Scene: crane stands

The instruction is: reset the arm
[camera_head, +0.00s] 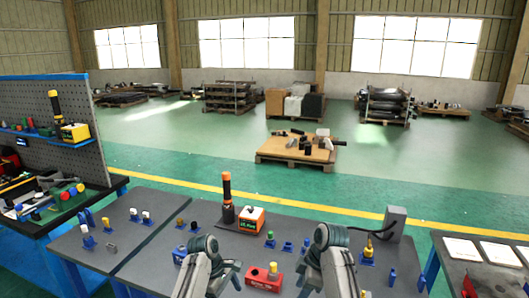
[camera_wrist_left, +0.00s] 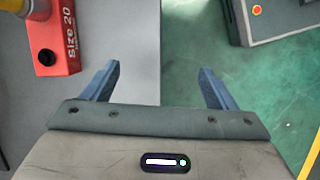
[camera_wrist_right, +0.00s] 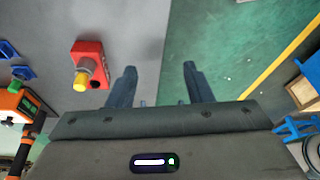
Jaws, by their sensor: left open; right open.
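My left arm (camera_head: 203,250) and right arm (camera_head: 335,245) rise from the bottom of the head view over the front of the grey workbench (camera_head: 150,262). In the right wrist view my right gripper (camera_wrist_right: 160,68) is open and empty over the bench edge. A red block with a yellow knob (camera_wrist_right: 88,62) is to its left.
The bench carries an orange-and-white box (camera_head: 251,221), a black-and-orange cylinder (camera_head: 227,190), a grey box-shaped stand (camera_head: 395,224) and several small blue holders. A blue-edged pegboard bench (camera_head: 45,130) stands left. A table with white sheets (camera_head: 500,252) stands right. A wooden pallet (camera_head: 298,152) lies beyond.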

